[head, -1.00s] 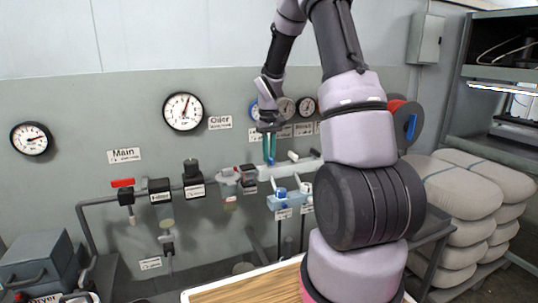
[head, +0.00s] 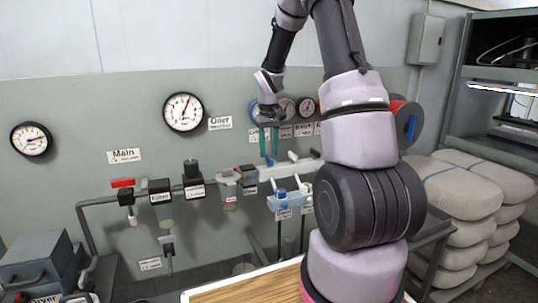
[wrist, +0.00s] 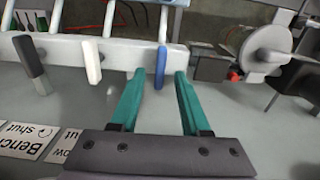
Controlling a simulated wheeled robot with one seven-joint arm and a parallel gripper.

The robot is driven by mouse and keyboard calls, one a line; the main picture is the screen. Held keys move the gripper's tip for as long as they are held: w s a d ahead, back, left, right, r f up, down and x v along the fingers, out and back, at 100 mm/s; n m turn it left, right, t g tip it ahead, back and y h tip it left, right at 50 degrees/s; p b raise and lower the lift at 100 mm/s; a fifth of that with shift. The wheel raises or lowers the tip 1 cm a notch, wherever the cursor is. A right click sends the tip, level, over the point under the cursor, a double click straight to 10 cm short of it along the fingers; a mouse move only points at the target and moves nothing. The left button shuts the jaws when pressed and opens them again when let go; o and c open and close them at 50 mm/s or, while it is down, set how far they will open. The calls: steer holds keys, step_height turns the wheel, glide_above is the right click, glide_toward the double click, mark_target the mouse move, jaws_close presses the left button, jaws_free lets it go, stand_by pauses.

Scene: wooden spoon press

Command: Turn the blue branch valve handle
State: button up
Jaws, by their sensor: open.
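The blue branch valve handle (wrist: 160,67) points out from the pale manifold bar (wrist: 120,52) in the wrist view. It also shows small in the head view (head: 269,160), just under my fingers. My gripper (wrist: 160,74) is open, with one teal finger on each side of the blue handle. A gap shows on both sides, narrower toward the left finger; I cannot tell if either finger touches. My gripper also shows in the head view (head: 269,152). A white handle (wrist: 92,60) and a dark handle (wrist: 30,58) stand farther left on the same bar.
Labels (head: 220,123) and gauges (head: 183,112) cover the wall. Sacks (head: 455,210) are stacked at right.

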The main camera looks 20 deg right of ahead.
mark_target(269, 157)
step_height(269, 157, up, 9)
stand_by(0.3)
steer(key=s+a+r+m+t, duration=0.1)
steer(key=s+a+r+t, duration=0.1)
steer(key=s+r, duration=0.3)
steer(key=s+a+r+m+t+y, duration=0.1)
steer(key=s+a+r, duration=0.3)
steer(key=s, duration=0.8)
steer(key=s+a+r+m+t+y, duration=0.1)
steer(key=s+a+r+m+t, duration=0.1)
steer(key=s, duration=0.7)
step_height(269, 157, up, 4)
steer(key=shift+a+f+t, duration=0.2)
steer(key=shift+a+t, duration=0.3)
steer(key=shift+t, duration=0.6)
